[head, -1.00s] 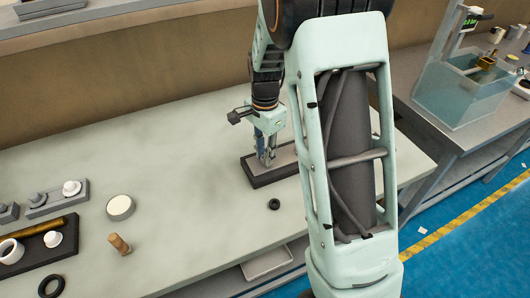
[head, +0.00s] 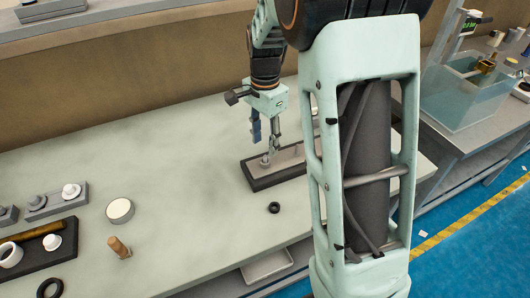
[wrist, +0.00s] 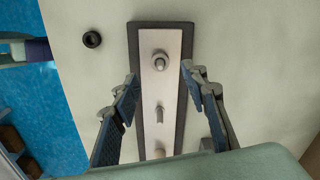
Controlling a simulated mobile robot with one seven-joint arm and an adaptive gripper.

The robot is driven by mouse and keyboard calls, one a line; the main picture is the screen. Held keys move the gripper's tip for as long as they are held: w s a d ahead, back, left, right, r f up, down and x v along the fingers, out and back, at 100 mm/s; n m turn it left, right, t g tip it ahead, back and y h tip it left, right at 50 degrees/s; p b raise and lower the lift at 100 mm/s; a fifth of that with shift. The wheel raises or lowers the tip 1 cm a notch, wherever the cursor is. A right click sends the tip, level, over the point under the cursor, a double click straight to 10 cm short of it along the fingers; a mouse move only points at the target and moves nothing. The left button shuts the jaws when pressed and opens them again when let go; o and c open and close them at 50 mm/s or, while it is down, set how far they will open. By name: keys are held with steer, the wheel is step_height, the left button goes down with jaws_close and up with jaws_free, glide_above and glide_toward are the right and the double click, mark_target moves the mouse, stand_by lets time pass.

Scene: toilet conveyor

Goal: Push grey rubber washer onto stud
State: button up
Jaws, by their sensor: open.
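A long plate with a dark border (wrist: 139,110) lies on the bench and also shows in the head view (head: 258,183). Several upright studs stand along it. The grey rubber washer (wrist: 153,61) appears as a pale ring around the stud (wrist: 161,64) at the plate's far end in the wrist view. In the head view the washer (head: 265,162) is tiny at the plate's left end. How far down the stud it sits I cannot tell. My gripper (wrist: 160,77) is open and empty above the plate, its fingers either side of it; it also shows in the head view (head: 266,141).
A small black ring (head: 274,208) lies loose beside the plate. A wooden peg (head: 119,247), a round white-topped piece (head: 120,210), a dark tray (head: 71,244) and grey stud blocks (head: 56,205) are at the left. The bench between is clear.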

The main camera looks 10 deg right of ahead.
step_height(320, 180, up, 5)
steer(key=shift+r, duration=0.2)
stand_by(0.5)
